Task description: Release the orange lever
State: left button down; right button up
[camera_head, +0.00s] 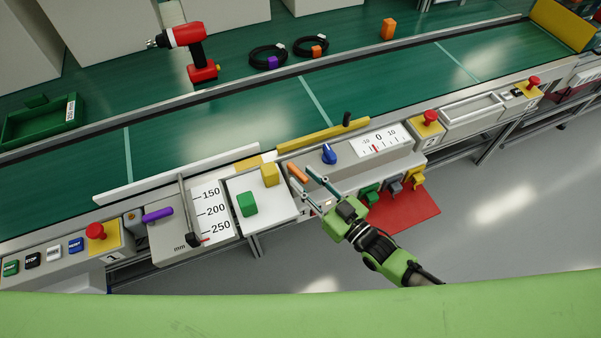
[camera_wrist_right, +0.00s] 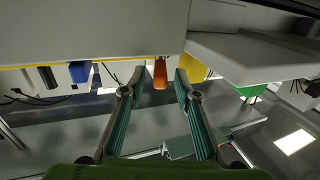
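The orange lever (camera_head: 298,173) sticks out from the front of the grey unit with the blue knob. In the right wrist view the lever (camera_wrist_right: 160,73) hangs upright near the middle. My right gripper (camera_head: 300,177) is open at the lever. In the wrist view its two fingertips (camera_wrist_right: 159,84) stand on either side of the lever, with a visible gap on both sides, so neither finger touches it. My left gripper is not in view.
A white platform with a green block (camera_head: 247,204) and a yellow block (camera_head: 270,174) is left of the lever. The blue knob (camera_head: 329,153) and dial (camera_head: 380,141) lie right. Coloured clamps (camera_head: 394,187) and a red mat (camera_head: 408,210) are below right.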

aim_at(297, 175)
jog(key=shift+x, duration=1.2)
grip_shut()
jog(key=shift+s, duration=0.1)
jog(key=shift+s+a+m+t+h+p, duration=0.15)
jog(key=shift+m+t+h+p, duration=0.25)
jog(key=shift+h, duration=0.2)
jog(key=shift+a+m+t+h+p, duration=0.15)
jog(key=shift+m+t+h+p, duration=0.1)
jog(key=shift+m+t+h, duration=0.25)
